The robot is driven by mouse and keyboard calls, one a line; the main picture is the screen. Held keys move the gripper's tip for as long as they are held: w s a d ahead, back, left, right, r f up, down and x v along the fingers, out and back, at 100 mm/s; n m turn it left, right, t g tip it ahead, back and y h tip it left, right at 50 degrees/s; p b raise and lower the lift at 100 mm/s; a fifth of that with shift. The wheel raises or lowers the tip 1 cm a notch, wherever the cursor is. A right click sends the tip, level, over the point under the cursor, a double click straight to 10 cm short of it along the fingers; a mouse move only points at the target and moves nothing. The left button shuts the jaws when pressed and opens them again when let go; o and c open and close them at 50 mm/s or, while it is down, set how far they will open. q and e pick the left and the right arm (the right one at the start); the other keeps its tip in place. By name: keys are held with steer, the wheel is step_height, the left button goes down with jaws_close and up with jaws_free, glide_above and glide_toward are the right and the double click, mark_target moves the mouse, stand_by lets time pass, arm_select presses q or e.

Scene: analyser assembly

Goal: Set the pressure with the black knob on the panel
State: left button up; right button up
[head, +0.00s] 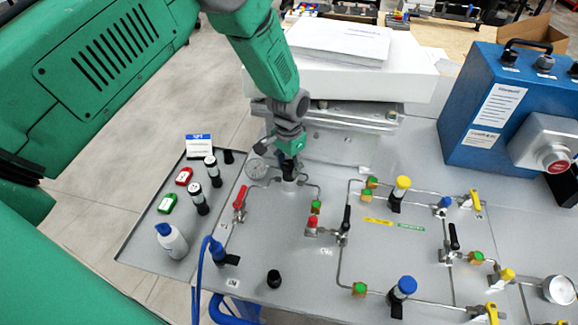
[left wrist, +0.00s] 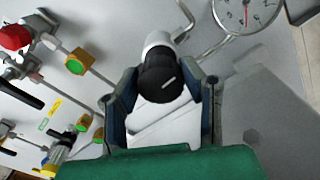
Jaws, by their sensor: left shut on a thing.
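My left gripper (head: 290,168) comes down from the top onto the back of the grey panel (head: 275,235). In the left wrist view, the black knob (left wrist: 160,78) with a white mark on its top sits between the two fingers of my left gripper (left wrist: 162,98), which is shut on it. The knob is on a light metal body on the pipe line; in the head view the fingers hide most of it. A round pressure gauge (head: 257,168) stands just left of the gripper; it shows partly in the left wrist view (left wrist: 246,12), with a red needle. My right gripper is not in view.
A red-handled valve (head: 240,198) stands left of the knob, a red-topped one (head: 313,221) in front. Several yellow, blue and black valves fill the right side. A white box (head: 350,75) with papers stands behind; a blue case (head: 505,110) is back right.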

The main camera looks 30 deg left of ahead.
mark_target(289, 164)
arm_select(q)
steer(key=shift+n, duration=0.7)
steer(key=o, duration=1.1)
steer(key=shift+o, duration=0.2)
steer(key=shift+r, duration=0.1)
steer(key=shift+r, duration=0.3)
step_height(289, 164, up, 11)
steer(key=shift+w, duration=0.1)
